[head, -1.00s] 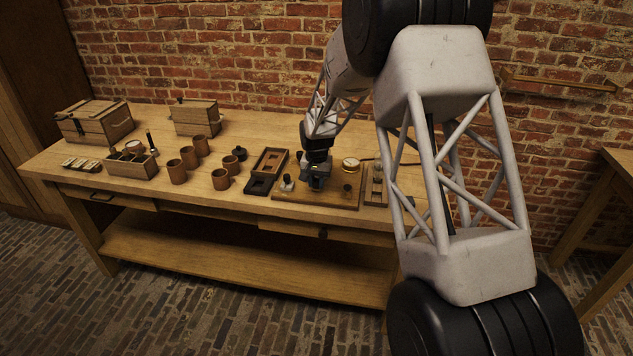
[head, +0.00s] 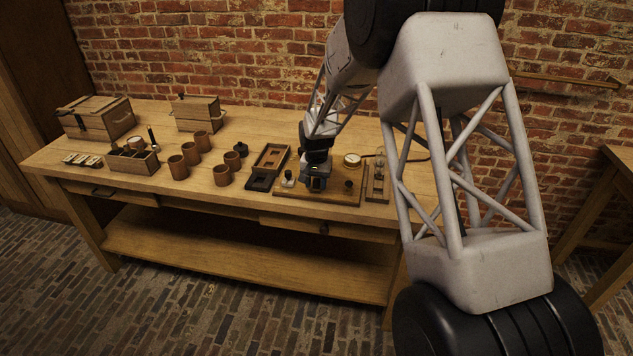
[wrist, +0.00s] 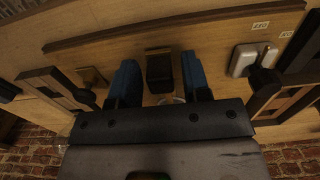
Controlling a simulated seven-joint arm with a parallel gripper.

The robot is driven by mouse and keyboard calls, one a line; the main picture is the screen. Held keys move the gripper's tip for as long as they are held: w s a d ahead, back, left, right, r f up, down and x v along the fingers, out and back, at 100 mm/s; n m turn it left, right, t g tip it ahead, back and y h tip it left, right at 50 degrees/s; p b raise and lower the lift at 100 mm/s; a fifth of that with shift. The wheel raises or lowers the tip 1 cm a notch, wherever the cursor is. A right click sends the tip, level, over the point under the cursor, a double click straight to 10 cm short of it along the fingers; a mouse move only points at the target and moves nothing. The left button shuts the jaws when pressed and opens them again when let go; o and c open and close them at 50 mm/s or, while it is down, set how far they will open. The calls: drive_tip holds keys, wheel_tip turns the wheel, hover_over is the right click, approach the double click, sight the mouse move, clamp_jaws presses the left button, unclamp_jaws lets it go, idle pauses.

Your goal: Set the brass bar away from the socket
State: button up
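My gripper (head: 316,181) is low over the wooden board (head: 284,194) at the right half of the bench. In the wrist view its two blue fingers (wrist: 159,65) are apart. A dark upright block (wrist: 159,72) shows between them, with a narrow gap on each side. A small pale round piece (wrist: 170,99) shows below the block, partly hidden by the gripper body. I cannot tell whether the block is the socket or the brass bar. No clearly brass-coloured bar can be picked out; the gripper hides the middle of the board in the head view.
A small pale-topped fitting (head: 288,179) and a dark knob (head: 348,185) flank the gripper on the board. A round gauge (head: 352,160) stands behind. Brown cups (head: 222,175) stand further left.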

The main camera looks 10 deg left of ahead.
drive_tip(key=shift+o, duration=0.4)
drive_tip(key=shift+r, duration=0.15)
drive_tip(key=shift+r, duration=3.75)
drive_tip(key=shift+r, duration=0.1)
drive_tip(key=shift+s+d+r, duration=0.1)
drive_tip(key=shift+d+r, duration=0.05)
drive_tip(key=shift+d, duration=0.1)
drive_tip(key=s+d+r+t, duration=0.1)
drive_tip(key=s+d+r, duration=1.7)
drive_tip(key=s+d, duration=0.8)
drive_tip(key=s, duration=0.4)
drive_tip(key=s+d+t, duration=0.1)
drive_tip(key=s+d, duration=0.4)
drive_tip(key=s, duration=0.5)
drive_tip(key=s+d, duration=0.5)
drive_tip(key=s, duration=0.5)
drive_tip(key=shift+s+r+t, duration=0.15)
drive_tip(key=shift+r+t, duration=0.15)
drive_tip(key=shift+r, duration=0.05)
